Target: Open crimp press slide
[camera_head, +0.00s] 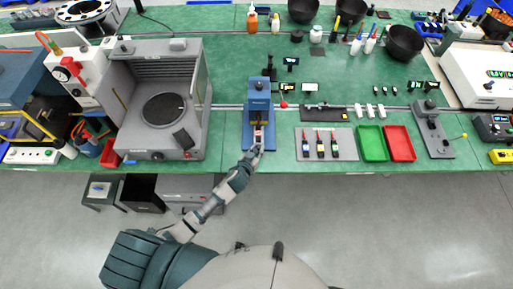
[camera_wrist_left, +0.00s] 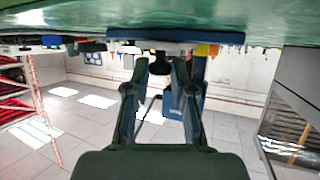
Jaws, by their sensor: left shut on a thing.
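The blue crimp press (camera_head: 250,132) stands on the green bench, left of the middle, with a dark upper part and a narrow channel down its front. My left gripper (camera_head: 257,148) is at the front end of this channel, low on the press. In the left wrist view my left gripper (camera_wrist_left: 159,68) has its two fingers on either side of a small dark part at the press, and it is shut on it. This part looks like the slide's handle, but the fingers hide most of it. How far the slide is out cannot be told. My right gripper is not in view.
A grey chamber machine (camera_head: 191,145) stands left of the press. A grey mat (camera_head: 345,155) with several small tools, a green tray (camera_head: 371,157) and a red tray (camera_head: 399,157) lie further right.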

